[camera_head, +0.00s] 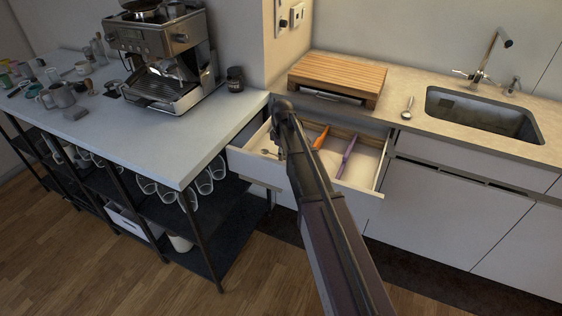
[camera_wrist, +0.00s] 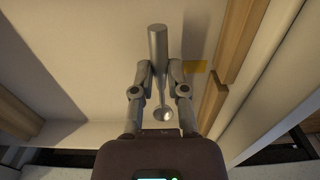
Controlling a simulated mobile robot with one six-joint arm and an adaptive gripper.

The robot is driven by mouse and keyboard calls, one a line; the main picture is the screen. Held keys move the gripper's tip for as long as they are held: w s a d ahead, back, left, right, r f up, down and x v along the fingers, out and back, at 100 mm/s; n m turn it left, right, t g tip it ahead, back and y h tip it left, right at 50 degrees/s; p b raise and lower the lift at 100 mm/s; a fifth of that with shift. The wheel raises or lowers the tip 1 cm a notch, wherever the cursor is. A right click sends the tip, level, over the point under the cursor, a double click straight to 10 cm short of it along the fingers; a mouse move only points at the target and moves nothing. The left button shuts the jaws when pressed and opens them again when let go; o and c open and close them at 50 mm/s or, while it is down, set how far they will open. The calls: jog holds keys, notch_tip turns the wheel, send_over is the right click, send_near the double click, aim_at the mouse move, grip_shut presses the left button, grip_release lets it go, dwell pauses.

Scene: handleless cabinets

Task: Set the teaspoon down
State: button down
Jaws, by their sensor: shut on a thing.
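My gripper (camera_wrist: 159,70) is shut on a metal teaspoon (camera_wrist: 157,45). Its thick grey handle passes between the fingertips, and its small bowl (camera_wrist: 165,114) lies back towards my palm. In the head view my gripper (camera_head: 278,138) is over the left part of the open drawer (camera_head: 362,180), partly hidden by my own arm. A small spoon-like thing (camera_head: 267,152) shows just left of it; I cannot tell whether this is the held teaspoon. I cannot tell whether the teaspoon touches the drawer floor.
The drawer has wooden dividers, with an orange-handled utensil (camera_head: 320,138) and a purple one (camera_head: 348,145) to the right. Another spoon (camera_head: 407,108) lies on the counter beside the sink (camera_head: 480,118). A wooden board (camera_head: 338,73) stands behind the drawer. A white table (camera_head: 160,128) with a coffee machine (camera_head: 165,60) is left.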

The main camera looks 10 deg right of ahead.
jog(key=shift+f+b, duration=0.55)
jog(key=shift+f, duration=0.3)
jog(key=shift+f, duration=0.15)
jog(key=c, duration=0.6)
grip_release()
jog(key=shift+c, duration=0.2)
jog(key=shift+r, duration=0.2)
notch_tip(320, 180, up, 12)
jog(key=p, duration=1.2)
jog(key=s+m, duration=1)
jog(key=s, duration=1.5)
jog(key=shift+d+m, duration=0.35)
jog(key=shift+m, duration=0.05)
